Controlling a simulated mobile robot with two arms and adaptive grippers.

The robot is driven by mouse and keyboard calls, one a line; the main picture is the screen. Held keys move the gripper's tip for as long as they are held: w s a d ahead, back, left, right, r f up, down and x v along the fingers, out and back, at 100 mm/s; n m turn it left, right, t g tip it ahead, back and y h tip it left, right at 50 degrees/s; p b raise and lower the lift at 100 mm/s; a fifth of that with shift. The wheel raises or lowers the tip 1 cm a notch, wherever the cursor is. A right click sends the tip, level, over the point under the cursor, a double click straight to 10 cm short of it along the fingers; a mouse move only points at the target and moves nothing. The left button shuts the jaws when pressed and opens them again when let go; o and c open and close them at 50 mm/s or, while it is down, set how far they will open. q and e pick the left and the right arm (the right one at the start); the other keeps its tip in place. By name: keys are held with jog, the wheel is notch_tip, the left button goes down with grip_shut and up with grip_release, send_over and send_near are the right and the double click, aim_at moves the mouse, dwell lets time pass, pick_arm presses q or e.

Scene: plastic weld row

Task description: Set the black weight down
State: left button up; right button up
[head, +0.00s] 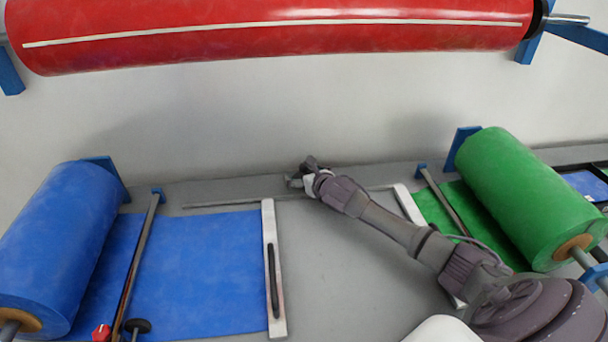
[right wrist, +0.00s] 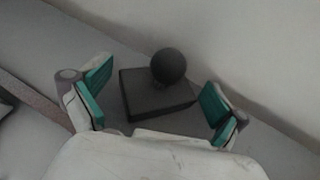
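The black weight (right wrist: 155,92), a dark square block with a round ball knob on top, shows in the right wrist view. It appears to rest on the grey table top near the wall. My right gripper (right wrist: 158,106) is open, with one teal-padded finger on each side of the weight and a gap to each. In the head view my right gripper (head: 304,178) is at the back edge of the table, small and dark; I cannot clearly separate the weight from it there. My left gripper is not in view.
A blue roll (head: 55,245) with a blue sheet (head: 195,275) lies at left, beside a white bar (head: 273,280) with a black handle. A red roll (head: 280,35) hangs above. Bare grey table (head: 340,275) lies between the sheets.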

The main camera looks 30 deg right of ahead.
jog(key=shift+r, duration=0.2)
jog(key=v, duration=1.2)
jog(key=shift+p, duration=0.3)
